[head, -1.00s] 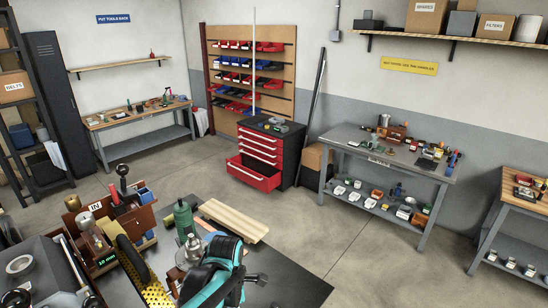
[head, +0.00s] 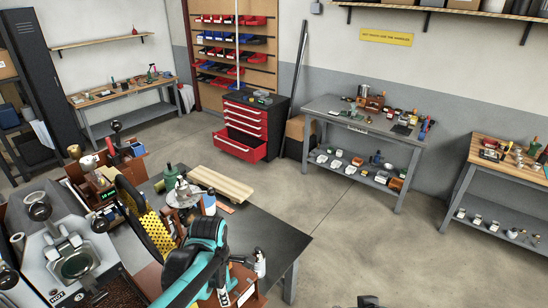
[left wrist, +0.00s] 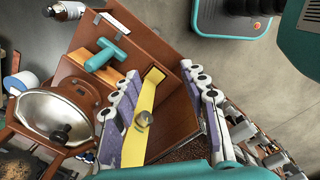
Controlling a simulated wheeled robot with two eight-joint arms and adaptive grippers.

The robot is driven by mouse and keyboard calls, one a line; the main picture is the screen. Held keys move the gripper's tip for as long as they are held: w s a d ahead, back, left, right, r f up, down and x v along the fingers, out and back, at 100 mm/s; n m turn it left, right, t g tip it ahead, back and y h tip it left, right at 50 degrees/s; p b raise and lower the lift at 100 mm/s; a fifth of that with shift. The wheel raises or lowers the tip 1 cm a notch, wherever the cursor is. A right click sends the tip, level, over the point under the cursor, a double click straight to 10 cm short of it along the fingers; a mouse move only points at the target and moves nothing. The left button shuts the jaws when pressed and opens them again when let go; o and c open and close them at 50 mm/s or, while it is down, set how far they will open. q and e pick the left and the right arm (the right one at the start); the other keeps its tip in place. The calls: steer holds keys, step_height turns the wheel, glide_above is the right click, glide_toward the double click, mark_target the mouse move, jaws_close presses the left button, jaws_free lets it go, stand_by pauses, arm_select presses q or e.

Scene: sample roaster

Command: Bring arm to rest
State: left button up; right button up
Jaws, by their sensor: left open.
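My left arm (head: 208,250) is teal and black and reaches in at the bottom of the head view, hiding its own gripper. In the left wrist view my left gripper (left wrist: 165,108) is open, with a grey and purple finger on each side. A yellow strip (left wrist: 148,100) with a round metal spot shows between the fingers; I see no grip on it. Brown wooden box walls (left wrist: 165,38) stand around it, with a teal T-shaped handle (left wrist: 105,55) beside the left finger.
A roaster (head: 75,255) stands at lower left, close to a yellow perforated disc (head: 150,222). A red drawer cabinet (head: 243,135) has a drawer out. The floor beyond is clear.

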arm_select(q)
steer(key=s+a+f+m+t+b, duration=0.4)
steer(key=s+f+m+t+b, duration=0.2)
steer(key=m+b, duration=0.8)
steer(key=s+f+m, duration=0.2)
steer(key=s+m, duration=0.1)
steer(key=m, duration=0.3)
steer(key=shift+s+f+m+t, duration=0.2)
steer(key=shift+s+m+t, duration=0.1)
steer(key=shift+s+m, duration=0.1)
